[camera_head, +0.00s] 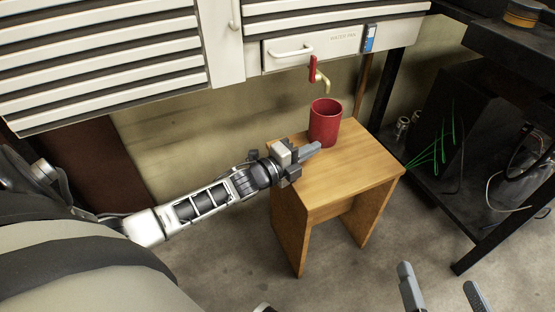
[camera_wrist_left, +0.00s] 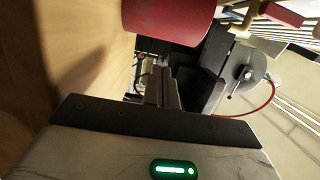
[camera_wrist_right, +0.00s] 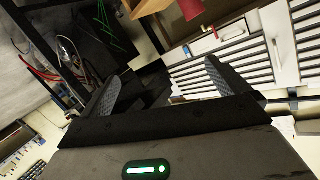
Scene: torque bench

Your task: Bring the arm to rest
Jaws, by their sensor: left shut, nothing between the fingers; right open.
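My left gripper (camera_head: 310,150) is shut and empty, low over the wooden stool, just in front of a red cup (camera_head: 325,124). The cup stands upright on the stool top below the tap. In the left wrist view the shut fingers (camera_wrist_left: 162,88) show beneath the red cup (camera_wrist_left: 165,15), with no clear contact between them. My right gripper (camera_head: 440,288) is open and empty at the lower right of the head view, over the floor. The right wrist view shows its two fingers (camera_wrist_right: 165,85) spread apart.
The wooden stool (camera_head: 345,176) stands in the middle. A tap with a red handle (camera_head: 313,70) hangs from the white cabinet (camera_head: 350,38) above the cup. A dark metal shelf (camera_head: 480,215) with green wires stands at the right. Bare floor (camera_head: 370,270) lies in front.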

